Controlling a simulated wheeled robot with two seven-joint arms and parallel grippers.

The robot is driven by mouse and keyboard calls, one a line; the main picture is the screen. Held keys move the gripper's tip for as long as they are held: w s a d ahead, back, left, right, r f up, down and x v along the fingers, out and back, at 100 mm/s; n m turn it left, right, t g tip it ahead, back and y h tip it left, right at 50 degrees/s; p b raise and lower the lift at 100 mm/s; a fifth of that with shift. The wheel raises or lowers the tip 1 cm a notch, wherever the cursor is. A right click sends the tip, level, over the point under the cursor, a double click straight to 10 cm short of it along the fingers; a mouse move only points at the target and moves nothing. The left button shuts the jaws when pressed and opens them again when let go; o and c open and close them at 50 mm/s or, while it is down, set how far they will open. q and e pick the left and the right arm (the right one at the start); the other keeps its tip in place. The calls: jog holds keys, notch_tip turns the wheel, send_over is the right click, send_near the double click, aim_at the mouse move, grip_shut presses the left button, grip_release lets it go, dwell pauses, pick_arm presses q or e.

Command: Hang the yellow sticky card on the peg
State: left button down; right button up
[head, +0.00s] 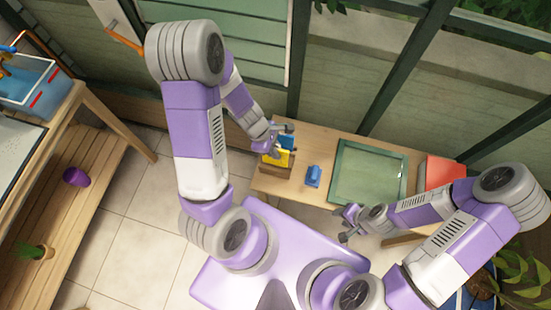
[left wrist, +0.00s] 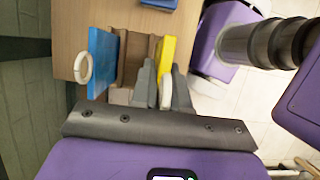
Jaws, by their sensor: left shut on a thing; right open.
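The yellow sticky card (head: 280,157) stands in a brown wooden holder (head: 273,170) at the left end of the bench. In the left wrist view the yellow card (left wrist: 168,58) stands edge-on, and a white ring lies at its near end. My left gripper (left wrist: 165,88) is shut on the yellow card at that ring. A blue card (left wrist: 103,60) with its own white ring (left wrist: 83,68) stands in the same holder, apart from the fingers. My right gripper (head: 347,223) is open and empty, near the bench's front edge. I cannot make out the peg for certain.
On the bench are a blue object (head: 313,176), a green-framed glass panel (head: 369,172) and a red item (head: 442,171). A wall with windows runs behind. An orange bar (head: 126,36) shows on a white piece at top left.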

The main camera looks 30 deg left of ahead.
aim_at(281, 165)
pick_arm(q)
jog(key=shift+f+b, duration=1.5)
jog(key=shift+f, duration=1.1)
jog(key=shift+f+b, duration=0.3)
jog(key=c, duration=1.1)
grip_release()
jog(key=shift+r, duration=0.1)
jog(key=shift+p+v, duration=2.6)
jog(key=shift+v, duration=1.2)
jog(key=shift+w, duration=0.1)
